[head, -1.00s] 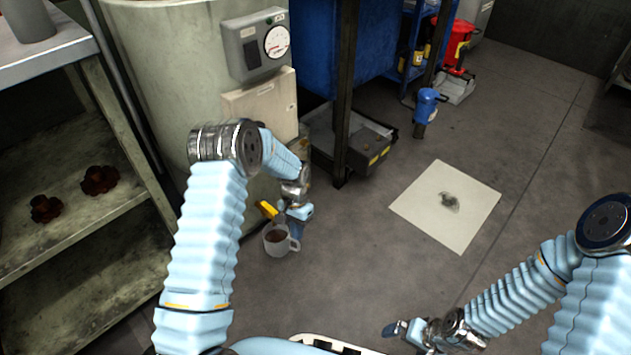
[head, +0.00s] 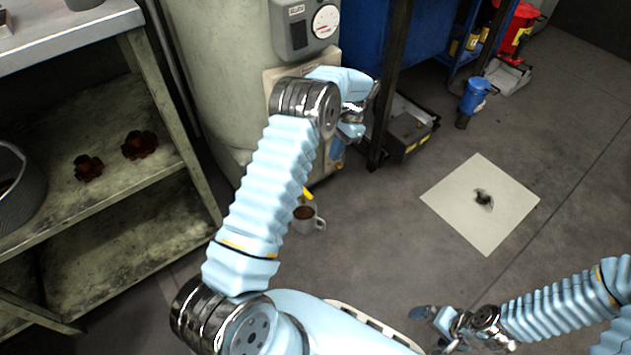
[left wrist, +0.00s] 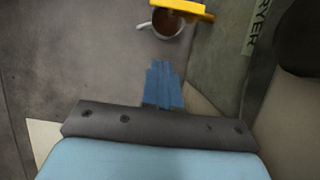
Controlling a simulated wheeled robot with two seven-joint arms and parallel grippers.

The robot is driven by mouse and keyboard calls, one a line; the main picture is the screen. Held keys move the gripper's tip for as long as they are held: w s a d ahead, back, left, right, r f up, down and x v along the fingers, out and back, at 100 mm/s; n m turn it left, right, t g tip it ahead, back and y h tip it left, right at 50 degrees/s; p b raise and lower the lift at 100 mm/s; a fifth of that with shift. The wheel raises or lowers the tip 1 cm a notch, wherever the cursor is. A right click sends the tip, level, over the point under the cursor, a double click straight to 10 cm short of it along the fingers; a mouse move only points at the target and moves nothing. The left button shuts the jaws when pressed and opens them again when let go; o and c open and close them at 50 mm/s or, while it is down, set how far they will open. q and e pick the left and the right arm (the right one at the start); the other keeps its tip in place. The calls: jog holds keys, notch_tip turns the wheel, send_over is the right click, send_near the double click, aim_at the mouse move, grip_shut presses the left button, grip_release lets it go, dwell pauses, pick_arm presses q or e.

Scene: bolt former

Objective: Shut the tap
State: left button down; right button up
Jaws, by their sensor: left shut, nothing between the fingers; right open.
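The tap's yellow handle (head: 307,194) shows low at the front of the pale green tank, partly hidden by my left arm. It also shows at the top edge of the left wrist view (left wrist: 180,7). A light mug (head: 306,226) with brown liquid stands on the floor below it; in the left wrist view the mug (left wrist: 170,30) is partly covered by the handle. My left gripper (head: 352,128) is shut and empty, above and to the right of the handle, apart from it. Its blue fingers (left wrist: 163,85) are together. My right gripper (head: 428,322) is open and empty over the floor.
The tank (head: 215,90) carries a grey gauge box (head: 305,25). A dark-framed blue unit (head: 385,40) stands right of it. Metal shelves (head: 95,225) are at the left. A stained pale sheet (head: 455,205) lies on otherwise open floor.

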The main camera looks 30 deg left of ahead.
pick_arm(q)
jog(key=s+a+f+b, duration=0.1)
jog(key=s+a+f, duration=0.2)
jog(key=s+f, duration=0.4)
notch_tip(320, 180, down, 2)
jog(key=shift+f, duration=0.1)
jog(key=shift+s, duration=0.1)
dwell(0.4)
jog(key=shift+s+m, duration=0.2)
jog(key=shift+m, duration=0.1)
